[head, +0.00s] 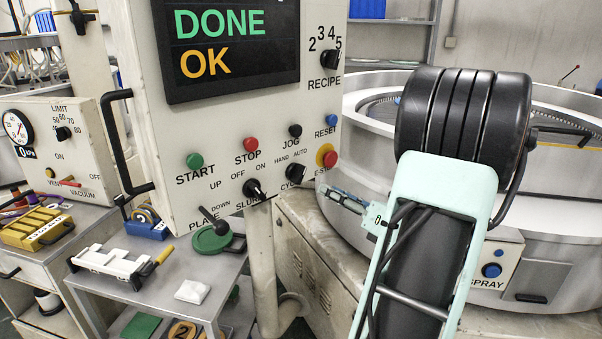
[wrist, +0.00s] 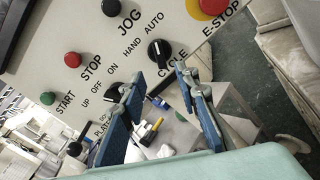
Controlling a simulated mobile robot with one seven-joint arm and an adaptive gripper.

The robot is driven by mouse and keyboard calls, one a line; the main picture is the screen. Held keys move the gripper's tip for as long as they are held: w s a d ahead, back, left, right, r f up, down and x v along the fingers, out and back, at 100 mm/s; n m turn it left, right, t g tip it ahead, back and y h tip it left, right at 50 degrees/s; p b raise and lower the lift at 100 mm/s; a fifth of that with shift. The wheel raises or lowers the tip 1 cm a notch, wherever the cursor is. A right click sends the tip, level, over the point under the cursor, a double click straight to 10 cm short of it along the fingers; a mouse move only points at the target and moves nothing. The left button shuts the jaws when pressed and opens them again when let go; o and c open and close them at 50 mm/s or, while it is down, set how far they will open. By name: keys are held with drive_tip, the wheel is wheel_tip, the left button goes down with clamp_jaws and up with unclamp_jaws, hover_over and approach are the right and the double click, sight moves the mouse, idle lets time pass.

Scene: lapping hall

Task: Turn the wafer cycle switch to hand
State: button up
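The wafer cycle switch is a black knob (wrist: 160,53) in the wrist view, with HAND and AUTO lettered above it and CYCLE below. Its pale mark seems to point toward AUTO. In the head view the same knob (head: 295,173) sits low on the white control panel (head: 240,135), left of the red and yellow E-STOP. My gripper (wrist: 158,87) is open and empty, its two blue-padded fingers apart. The fingertips show just below the knob in the wrist view, and I see no contact.
The slurry switch (head: 254,188) is close left of the cycle knob, and the E-STOP button (head: 327,155) close right. A plate lever (head: 213,220) sticks out lower left. A bench (head: 185,262) with a white rack stands below. The round lapping machine (head: 360,120) stands behind my arm.

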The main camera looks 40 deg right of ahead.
sight(302, 177)
drive_tip(key=w, duration=0.7)
drive_tip(key=w+a+p, duration=0.1)
drive_tip(key=w, duration=0.2)
drive_tip(key=shift+w, duration=0.3)
drive_tip(key=shift+c, duration=0.6)
clamp_jaws()
